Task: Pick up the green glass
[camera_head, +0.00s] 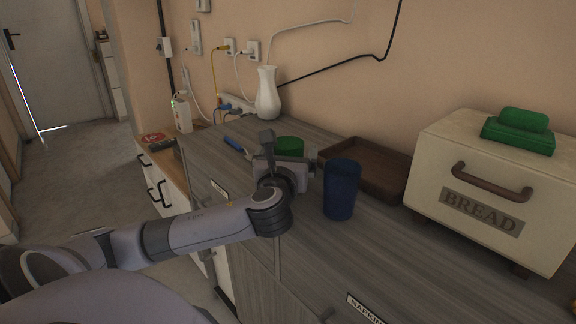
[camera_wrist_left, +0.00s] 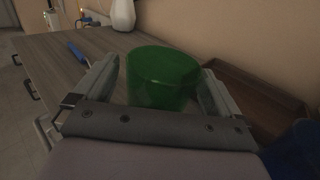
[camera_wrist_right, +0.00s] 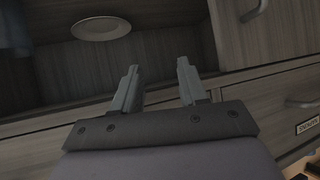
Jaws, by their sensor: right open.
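The green glass (camera_head: 290,146) stands on the grey wooden counter, mostly hidden behind my left gripper (camera_head: 284,165) in the head view. In the left wrist view the green glass (camera_wrist_left: 162,78) is upright between the two spread fingers of my left gripper (camera_wrist_left: 160,85). A gap shows on the right side, and I cannot tell whether the left finger touches it. My right gripper (camera_wrist_right: 155,85) is open and empty in the right wrist view, facing a cabinet front. It is not in the head view.
A blue cup (camera_head: 341,189) stands close to the right of my left gripper. A brown wooden tray (camera_head: 392,184) lies behind it. A cream bread box (camera_head: 448,150) fills the right. A white vase (camera_head: 267,94) and a blue-handled tool (camera_head: 235,146) are farther back.

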